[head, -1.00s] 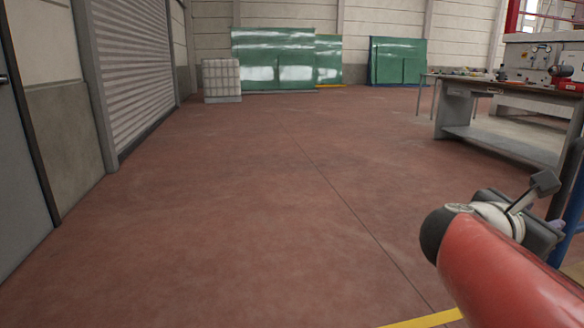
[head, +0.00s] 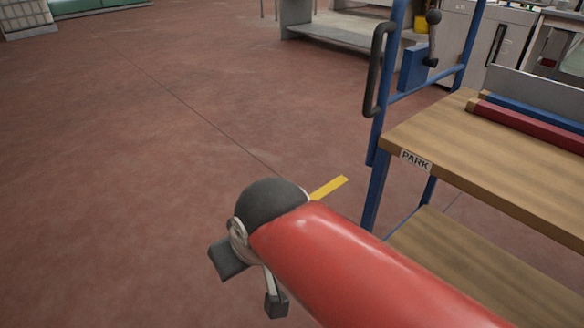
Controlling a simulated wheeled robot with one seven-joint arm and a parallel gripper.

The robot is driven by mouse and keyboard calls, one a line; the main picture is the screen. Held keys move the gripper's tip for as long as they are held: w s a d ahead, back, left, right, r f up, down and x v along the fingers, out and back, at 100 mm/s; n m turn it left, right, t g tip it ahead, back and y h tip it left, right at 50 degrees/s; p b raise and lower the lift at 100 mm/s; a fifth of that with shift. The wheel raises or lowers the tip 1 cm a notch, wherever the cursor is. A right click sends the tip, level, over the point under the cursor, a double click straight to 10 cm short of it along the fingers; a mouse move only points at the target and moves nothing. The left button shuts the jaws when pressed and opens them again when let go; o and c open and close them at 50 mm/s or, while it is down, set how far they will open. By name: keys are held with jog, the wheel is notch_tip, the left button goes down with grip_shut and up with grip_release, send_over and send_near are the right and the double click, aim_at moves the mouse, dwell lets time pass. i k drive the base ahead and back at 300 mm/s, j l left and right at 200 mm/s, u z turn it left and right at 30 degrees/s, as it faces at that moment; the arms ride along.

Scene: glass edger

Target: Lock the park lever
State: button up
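The park lever (head: 432,38) is a grey rod with a dark round knob at its top. It stands roughly upright from a blue plate (head: 412,68) on the frame of a blue cart (head: 374,185). A white label reading PARK (head: 415,160) is on the front edge of the cart's wooden top. My gripper (head: 226,262) is at lower left of centre, at the end of my red arm, well away from the lever and over open floor.
The cart has a wooden top (head: 480,170), a lower shelf (head: 470,270) and a dark push handle (head: 378,70). Red and blue strips (head: 530,125) lie along the top. A grey workbench (head: 335,48) stands behind. The red floor (head: 110,180) at left is clear.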

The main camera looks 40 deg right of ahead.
aim_at(433, 16)
jog(key=z, duration=3.1)
jog(key=j+z, duration=0.1)
jog(key=z, duration=0.15)
jog(key=j+z, duration=0.1)
jog(key=z, duration=0.2)
jog(key=k+j+z, duration=0.15)
jog(key=j, duration=0.3)
jog(key=j+z, duration=0.2)
jog(key=j, duration=0.25)
jog(key=k+j+z, duration=0.15)
jog(key=j, duration=0.3)
jog(key=k+j+z, duration=0.15)
jog(key=j, duration=1.55)
jog(key=k+j, duration=0.25)
jog(key=j, duration=0.25)
jog(key=k+j, duration=0.15)
jog(key=j, duration=0.2)
jog(key=k+j, duration=0.1)
jog(key=j, duration=0.3)
jog(key=u, duration=0.05)
